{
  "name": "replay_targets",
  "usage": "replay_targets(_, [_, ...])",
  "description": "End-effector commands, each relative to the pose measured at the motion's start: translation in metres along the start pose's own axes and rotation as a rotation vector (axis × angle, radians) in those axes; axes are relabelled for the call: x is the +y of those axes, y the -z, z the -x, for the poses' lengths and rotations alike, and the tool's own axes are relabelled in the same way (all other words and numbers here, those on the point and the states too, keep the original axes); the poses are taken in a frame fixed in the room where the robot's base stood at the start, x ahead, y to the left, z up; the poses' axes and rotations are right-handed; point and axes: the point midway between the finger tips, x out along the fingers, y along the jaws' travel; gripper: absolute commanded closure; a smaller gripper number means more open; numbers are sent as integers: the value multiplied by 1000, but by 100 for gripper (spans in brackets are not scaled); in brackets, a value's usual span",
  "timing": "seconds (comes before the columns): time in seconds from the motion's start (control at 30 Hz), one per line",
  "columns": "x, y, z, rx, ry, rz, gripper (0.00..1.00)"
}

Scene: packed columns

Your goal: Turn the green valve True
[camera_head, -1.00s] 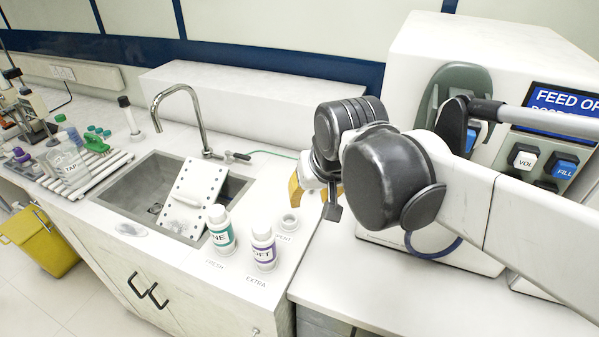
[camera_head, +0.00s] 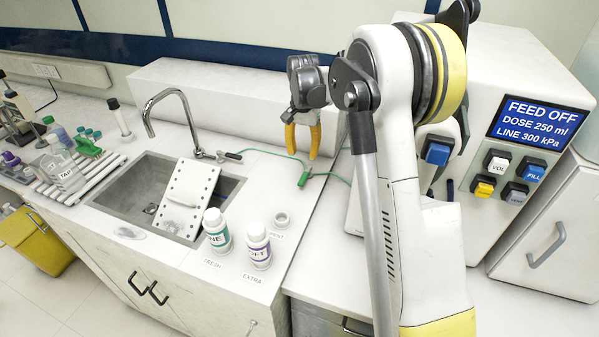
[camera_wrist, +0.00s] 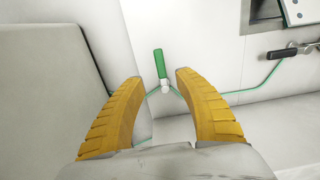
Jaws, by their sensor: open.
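The green valve (camera_head: 304,177) is a small green lever handle on a thin green line that runs along the counter behind the sink. In the wrist view the green handle (camera_wrist: 160,63) points away from a pale round fitting (camera_wrist: 167,87) where the line meets it. My gripper (camera_head: 302,150) has yellow fingers, points down and is open and empty above the counter, a little behind the valve. In the wrist view its fingertips (camera_wrist: 158,76) lie either side of the handle in the picture. I see no contact, and the height gap cannot be told.
A machine (camera_head: 497,150) with a blue FEED OFF screen and buttons stands at the right. Two labelled bottles (camera_head: 217,232) (camera_head: 258,247) and a small white ring (camera_head: 281,219) stand on the front counter. A sink (camera_head: 135,202) with a tap (camera_head: 172,105) and white perforated board is left.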

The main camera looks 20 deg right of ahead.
Motion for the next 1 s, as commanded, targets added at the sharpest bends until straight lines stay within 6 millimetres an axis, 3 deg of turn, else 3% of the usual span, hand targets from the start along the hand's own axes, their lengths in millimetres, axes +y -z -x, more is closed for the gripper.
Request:
replay_targets(0.6, [0, 1, -100, -1, -1, -2, 60])
replay_targets(1.0, [0, 1, -108, -1, -1, -1, 60])
